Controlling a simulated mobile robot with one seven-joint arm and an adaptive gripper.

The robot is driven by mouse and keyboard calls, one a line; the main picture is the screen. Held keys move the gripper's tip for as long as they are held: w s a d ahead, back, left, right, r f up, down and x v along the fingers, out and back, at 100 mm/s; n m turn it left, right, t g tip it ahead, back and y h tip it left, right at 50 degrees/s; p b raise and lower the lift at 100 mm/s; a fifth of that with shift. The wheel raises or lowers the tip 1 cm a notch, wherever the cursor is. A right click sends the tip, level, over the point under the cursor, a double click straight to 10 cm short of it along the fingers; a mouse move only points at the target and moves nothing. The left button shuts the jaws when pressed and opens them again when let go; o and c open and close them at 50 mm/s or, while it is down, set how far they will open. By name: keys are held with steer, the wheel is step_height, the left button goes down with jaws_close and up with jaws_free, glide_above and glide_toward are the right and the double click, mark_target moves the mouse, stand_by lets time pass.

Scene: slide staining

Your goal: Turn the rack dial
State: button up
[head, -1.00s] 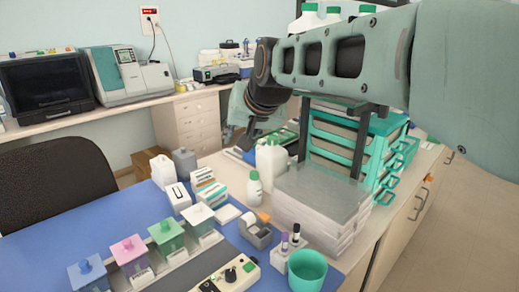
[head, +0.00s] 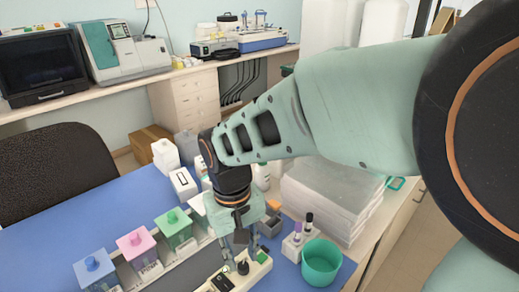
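A cream control box (head: 255,271) stands at the front of the blue bench, at the end of the grey rack with the staining jars. A small black dial (head: 243,268) stands on its top, beside a dark display (head: 222,283) and a green button (head: 262,257). My gripper (head: 241,258) points down over the box. Its two fingers look spread apart, with the dial just below and between their tips. I cannot tell whether the fingers touch it. My wrist and gripper hide part of the box's back and the rack end.
A vial holder (head: 296,243) and a teal cup (head: 321,262) stand close on the right. Stacked clear trays (head: 335,195) stand behind them.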

mark_target(244, 265)
steer(key=shift+w+f, duration=0.1)
steer(key=shift+f, duration=1.8)
jaws_close()
steer(key=shift+n, duration=0.4)
steer(key=n+p, duration=0.1)
steer(key=n, duration=0.3)
steer(key=shift+d+r, duration=0.1)
steer(key=shift+r, duration=0.05)
steer(key=shift+w+n+y+p, duration=0.1)
steer(key=shift+n+y+p, duration=0.2)
steer(key=shift+n+p, duration=1.4)
steer(key=shift+n+b, duration=0.75)
steer(key=shift+n, duration=0.15)
